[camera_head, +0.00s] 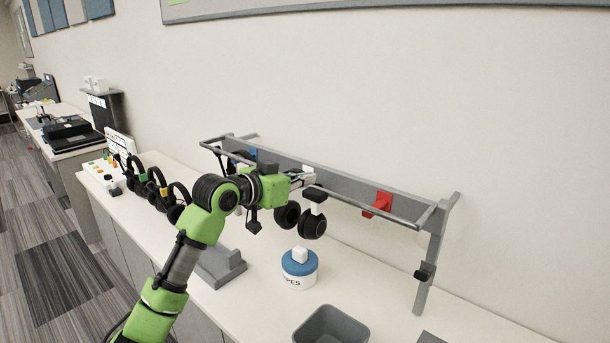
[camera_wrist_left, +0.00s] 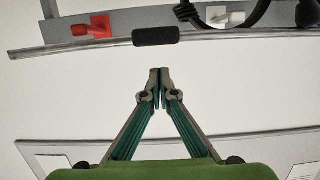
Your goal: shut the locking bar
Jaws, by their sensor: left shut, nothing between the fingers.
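The locking bar (camera_head: 353,203) is a thin grey rod along the front of the headset rack, carried out from the rack at its ends. Its black grip (camera_head: 314,195) is near the middle and also shows in the left wrist view (camera_wrist_left: 156,36). My left gripper (camera_head: 308,178) is beside the grip in the head view. In the left wrist view its fingertips (camera_wrist_left: 160,74) are together and empty, with a gap in the picture between them and the grip. The arm hides part of the bar's left half. My right gripper is not in view.
The rack (camera_head: 345,187) bears a red hook (camera_head: 378,204), a white hook (camera_wrist_left: 225,16) and a hanging headset (camera_head: 313,223). A blue-lidded wipes tub (camera_head: 299,269), a grey bin (camera_head: 330,328) and a grey block (camera_head: 222,266) stand on the counter. Several headsets (camera_head: 157,188) stand at left.

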